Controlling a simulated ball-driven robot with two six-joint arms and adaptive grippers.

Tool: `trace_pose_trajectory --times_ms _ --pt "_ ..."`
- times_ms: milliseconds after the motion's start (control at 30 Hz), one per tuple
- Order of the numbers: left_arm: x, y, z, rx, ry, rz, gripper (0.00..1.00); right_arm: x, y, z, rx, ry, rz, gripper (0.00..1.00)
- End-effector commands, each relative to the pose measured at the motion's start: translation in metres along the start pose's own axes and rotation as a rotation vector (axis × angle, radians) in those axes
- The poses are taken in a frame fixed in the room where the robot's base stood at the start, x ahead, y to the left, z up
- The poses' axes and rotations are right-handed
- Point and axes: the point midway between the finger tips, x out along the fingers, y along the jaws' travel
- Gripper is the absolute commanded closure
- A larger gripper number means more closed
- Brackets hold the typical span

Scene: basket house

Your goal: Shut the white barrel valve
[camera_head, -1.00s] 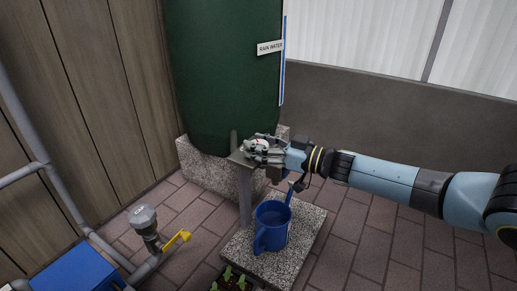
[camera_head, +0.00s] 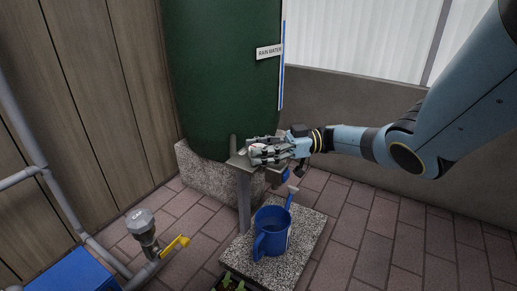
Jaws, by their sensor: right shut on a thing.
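The green rain water barrel (camera_head: 222,75) stands on a stone block (camera_head: 205,178) in the upper middle. My right gripper (camera_head: 258,151) is at a small metal stand in front of the barrel's lower edge. Its fingers are closed around the white barrel valve, of which only small pale parts show between them. The gripper hides most of the valve, so its handle's angle cannot be told. My left gripper is out of view.
A blue watering can (camera_head: 270,240) stands on a stone slab (camera_head: 301,240) below the gripper. A grey pipe with a yellow-handled valve (camera_head: 176,246) is at lower left, beside a blue box (camera_head: 68,275). Brick paving at right is clear.

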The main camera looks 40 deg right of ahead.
Motion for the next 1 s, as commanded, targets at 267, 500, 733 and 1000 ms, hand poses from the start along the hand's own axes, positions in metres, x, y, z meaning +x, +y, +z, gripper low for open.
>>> trace_pose_trajectory --times_ms 267,500,733,1000 --pt "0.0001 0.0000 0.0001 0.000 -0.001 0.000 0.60 -0.0010 0.0017 -0.0009 -0.005 -0.002 -0.020 0.86" --pt "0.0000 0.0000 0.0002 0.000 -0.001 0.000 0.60 -0.0009 0.0018 -0.0010 -0.006 -0.002 -0.019 0.86" --pt "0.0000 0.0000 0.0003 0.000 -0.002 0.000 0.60 -0.0005 0.0012 -0.0007 -0.004 -0.001 -0.020 0.28" --pt "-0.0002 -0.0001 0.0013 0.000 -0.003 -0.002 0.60 -0.0001 0.0007 -0.0006 -0.003 0.000 -0.022 0.28"
